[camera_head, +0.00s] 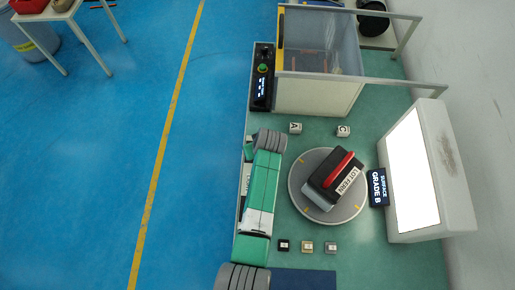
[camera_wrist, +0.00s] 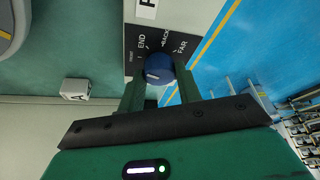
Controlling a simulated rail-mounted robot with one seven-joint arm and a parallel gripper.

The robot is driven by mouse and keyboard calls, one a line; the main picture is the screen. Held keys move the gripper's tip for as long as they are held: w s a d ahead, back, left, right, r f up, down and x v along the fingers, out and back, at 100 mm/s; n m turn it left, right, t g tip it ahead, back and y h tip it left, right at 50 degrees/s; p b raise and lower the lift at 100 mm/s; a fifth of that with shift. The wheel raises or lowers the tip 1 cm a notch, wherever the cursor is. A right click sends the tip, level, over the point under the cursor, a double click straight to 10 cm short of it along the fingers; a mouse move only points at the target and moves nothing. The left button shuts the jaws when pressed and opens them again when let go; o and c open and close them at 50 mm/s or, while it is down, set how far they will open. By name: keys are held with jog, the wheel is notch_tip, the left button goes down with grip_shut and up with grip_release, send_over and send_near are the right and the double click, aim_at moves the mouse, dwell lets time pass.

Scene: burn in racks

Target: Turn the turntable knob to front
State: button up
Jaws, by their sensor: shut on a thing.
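The turntable knob (camera_wrist: 158,66) is a blue round dial on a dark panel (camera_wrist: 131,40) in the wrist view. In the head view my arm covers the knob and the gripper. The grey turntable (camera_head: 349,216) carries a dark block (camera_head: 322,188) with a red handle and a LOT FERN label.
A bright light panel (camera_head: 412,174) and a GRADE B display (camera_head: 377,187) stand right of the turntable. Small cubes marked A (camera_head: 295,128) and C (camera_head: 343,131) sit behind it. Three small blocks (camera_head: 306,247) lie in front. A glass-sided bin (camera_head: 318,92) is at the back.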

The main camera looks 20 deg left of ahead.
jog(key=shift+w+n+g+y+b, duration=0.1)
jog(key=shift+n+g+y+b, duration=0.15)
jog(key=shift+n+b, duration=0.5)
jog(key=shift+n+g+y+b, duration=0.2)
jog(key=shift+n+g, duration=0.15)
jog(key=shift+n, duration=0.8)
jog(key=o, duration=1)
jog(key=p+v, duration=0.2)
jog(key=v, duration=0.5)
jog(key=shift+d+r, duration=0.2)
jog(key=shift+r, duration=0.15)
